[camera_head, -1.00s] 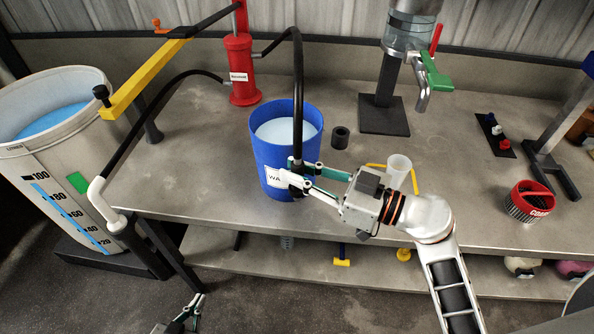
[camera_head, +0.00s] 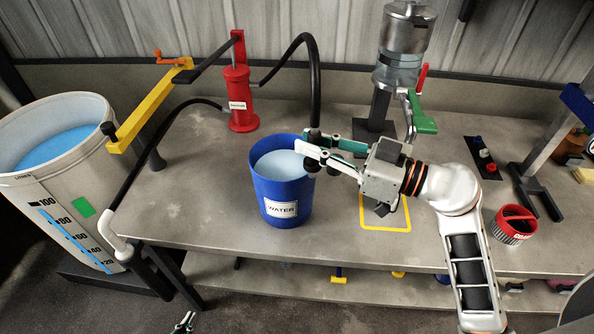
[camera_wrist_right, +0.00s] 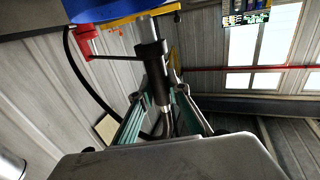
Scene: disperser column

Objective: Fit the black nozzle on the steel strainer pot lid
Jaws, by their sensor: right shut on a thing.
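My right gripper (camera_head: 318,155) is shut on the black nozzle (camera_head: 314,136) at the end of the black hose (camera_head: 314,85), near the right rim of the blue bucket. In the right wrist view the nozzle (camera_wrist_right: 152,70) is a dark cylinder with a metal section, between the fingers (camera_wrist_right: 157,85). Fingers hide part of the nozzle in the head view. The steel strainer pot (camera_head: 407,25) sits atop the column at the back, with its lid (camera_head: 409,9) at the top, apart from the nozzle. My left gripper (camera_head: 184,323) is cut off at the bottom edge.
The blue water bucket (camera_head: 283,198) stands beside the gripper. The red pump (camera_head: 238,100), a yellow arm (camera_head: 148,108) and a large white tank (camera_head: 75,180) are left. A green-handled tap (camera_head: 420,122) is below the pot. A red strainer basket (camera_head: 512,225) is right.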

